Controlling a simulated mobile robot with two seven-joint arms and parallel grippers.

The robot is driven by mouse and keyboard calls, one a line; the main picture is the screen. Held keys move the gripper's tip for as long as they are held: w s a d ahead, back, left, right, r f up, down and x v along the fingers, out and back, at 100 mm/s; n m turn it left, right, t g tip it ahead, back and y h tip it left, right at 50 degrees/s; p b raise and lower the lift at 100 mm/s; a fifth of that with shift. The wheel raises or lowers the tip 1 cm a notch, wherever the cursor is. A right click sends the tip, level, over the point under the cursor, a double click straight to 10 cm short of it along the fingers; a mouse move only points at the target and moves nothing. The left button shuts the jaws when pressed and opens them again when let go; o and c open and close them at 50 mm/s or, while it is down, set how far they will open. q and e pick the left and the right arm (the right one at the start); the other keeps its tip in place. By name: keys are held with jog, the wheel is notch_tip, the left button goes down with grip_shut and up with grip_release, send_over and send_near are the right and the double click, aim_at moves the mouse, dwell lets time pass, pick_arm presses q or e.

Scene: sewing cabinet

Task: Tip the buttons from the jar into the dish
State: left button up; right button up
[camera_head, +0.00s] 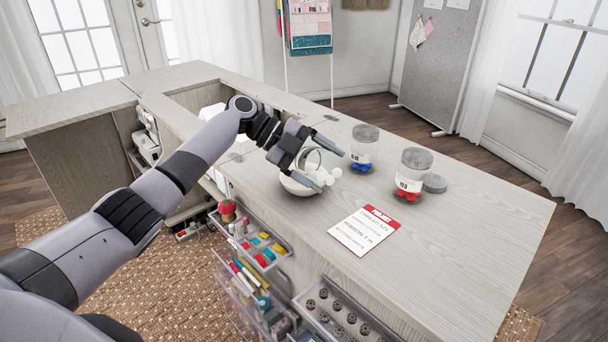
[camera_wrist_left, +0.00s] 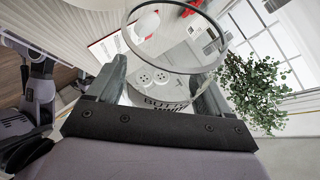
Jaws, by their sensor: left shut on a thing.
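My left gripper (camera_head: 306,140) is shut on a clear glass jar (camera_head: 311,155), which it holds tilted over the white dish (camera_head: 290,186) on the cabinet top. White buttons (camera_head: 325,179) show at the dish's right side, by the jar's mouth. I cannot tell whether they are falling or resting. In the left wrist view my left gripper's fingers (camera_wrist_left: 160,88) are either side of the jar (camera_wrist_left: 222,90). My right gripper is not in view.
A jar with blue buttons (camera_head: 362,147) and a jar with red buttons (camera_head: 412,172) stand right of the dish. A grey lid (camera_head: 434,183) lies beside them. A red-headed card (camera_head: 364,229) lies in front. The right end of the top is clear.

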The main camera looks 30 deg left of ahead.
pick_arm(q)
jog(key=shift+w+a+f+n+h+b, duration=0.25)
jog(key=shift+h+b, duration=0.25)
jog(key=shift+b, duration=0.9)
jog(key=shift+r, duration=0.1)
jog(key=shift+r+p, duration=0.25)
jog(key=shift+p, duration=0.3)
jog(key=shift+s+f, duration=0.1)
jog(key=shift+f, duration=0.05)
notch_tip(320, 180, up, 3)
jog(key=shift+f, duration=0.1)
notch_tip(320, 180, down, 3)
jog(key=b, duration=0.3)
jog(key=shift+f, duration=0.1)
jog(key=shift+r, duration=0.25)
